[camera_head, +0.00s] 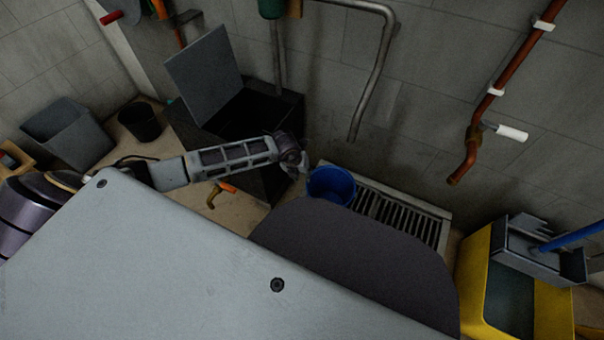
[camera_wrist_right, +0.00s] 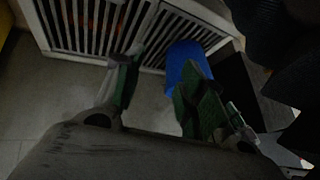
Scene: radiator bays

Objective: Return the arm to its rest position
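My left arm reaches in from the left in the head view, over the floor and in front of a black open bin. My left gripper (camera_head: 294,158) is at its end, left of the blue bucket (camera_head: 331,187). Its fingers are small and dark there, so I cannot tell whether they are open. In the right wrist view my right gripper (camera_wrist_right: 160,92) has its two green-padded fingers spread apart, with nothing between them. The blue bucket (camera_wrist_right: 184,62) shows behind the right-hand finger. The right gripper is hidden in the head view.
A slatted floor grate (camera_head: 398,218) lies by the wall, right of the bucket. The black bin (camera_head: 262,112) has its lid up. A grey tub (camera_head: 68,134) and a dark pail (camera_head: 140,121) stand at left. A yellow mop bucket (camera_head: 473,275) stands at right; pipes (camera_head: 497,92) run along the wall.

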